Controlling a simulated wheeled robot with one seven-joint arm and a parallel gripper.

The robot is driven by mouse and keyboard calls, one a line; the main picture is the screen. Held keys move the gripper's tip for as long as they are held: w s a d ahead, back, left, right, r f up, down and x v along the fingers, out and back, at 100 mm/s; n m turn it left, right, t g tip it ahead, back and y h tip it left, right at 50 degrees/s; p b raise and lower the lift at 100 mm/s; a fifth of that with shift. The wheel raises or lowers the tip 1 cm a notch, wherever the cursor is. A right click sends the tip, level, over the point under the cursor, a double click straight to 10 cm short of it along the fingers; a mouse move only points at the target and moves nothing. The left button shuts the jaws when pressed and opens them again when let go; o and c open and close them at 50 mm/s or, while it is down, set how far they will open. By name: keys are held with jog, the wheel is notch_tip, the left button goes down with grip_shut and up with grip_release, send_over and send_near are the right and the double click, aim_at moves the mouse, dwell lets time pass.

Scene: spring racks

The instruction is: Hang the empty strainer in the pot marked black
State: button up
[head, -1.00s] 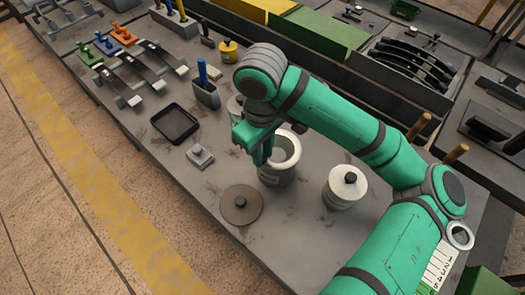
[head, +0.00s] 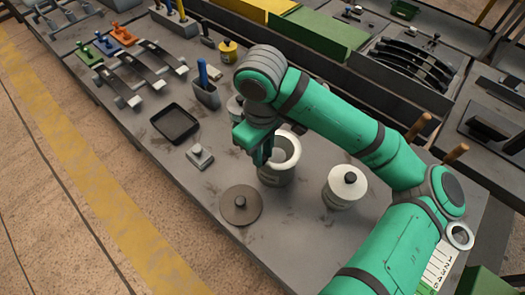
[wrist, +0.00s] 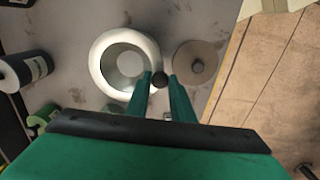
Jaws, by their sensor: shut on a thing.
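A white-rimmed pot (head: 279,172) stands uncovered near the table's front; it also shows in the wrist view (wrist: 101,64), with a pale inside and a grey round bottom. My gripper (head: 262,157) is at the pot's left side in the head view. I cannot make out a strainer bowl or which thing the knob belongs to. No marking on the pot is readable.
The flat round lid (head: 241,206) lies left of the pot. A lidded white pot (head: 344,190) stands to its right. A black tray (head: 175,123), a small grey block (head: 200,157) and a blue-handled holder (head: 206,92) stand farther left. A dark cylinder (wrist: 24,69) is left in the wrist view.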

jog(key=shift+f, duration=0.5)
jog(key=o, duration=1.5)
jog(key=shift+s+a+f, duration=0.1)
jog(key=shift+c, duration=0.2)
jog(key=shift+r, duration=3.6)
